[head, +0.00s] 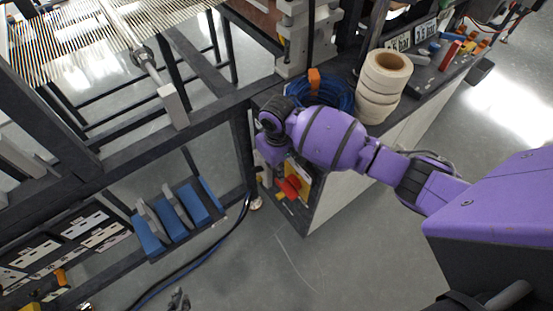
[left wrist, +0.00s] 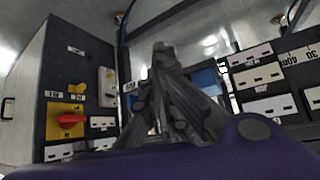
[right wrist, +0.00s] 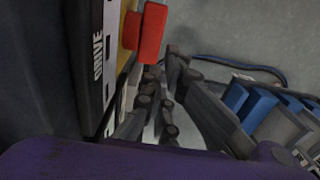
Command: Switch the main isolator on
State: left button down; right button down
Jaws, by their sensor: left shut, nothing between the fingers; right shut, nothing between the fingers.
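The main isolator is a red handle on a yellow plate on the side of the dark cabinet. In the head view the red handle (head: 291,187) shows just below my right wrist. In the left wrist view the handle (left wrist: 70,118) lies roughly level on its yellow plate (left wrist: 54,130). In the right wrist view the red handle (right wrist: 151,32) is close to the fingertips of my right gripper (right wrist: 178,58), which is shut and empty; contact cannot be told. My arm hides this gripper in the head view. My left gripper (head: 179,298) is shut and empty, low at the bottom; its fingers show in the left wrist view (left wrist: 162,50).
Tape rolls (head: 382,82) and a blue cable coil (head: 330,92) sit on the cabinet top. Blue blocks (head: 150,236) stand in a low rack at left. A dark cable (head: 195,262) runs over the floor. The floor in front of the cabinet is otherwise clear.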

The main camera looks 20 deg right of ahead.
aim_at(276, 179)
notch_tip(276, 179, down, 6)
jog(key=shift+f+b, duration=0.2)
jog(key=shift+b, duration=0.1)
dwell(0.3)
jog(key=shift+w+a+f, duration=0.1)
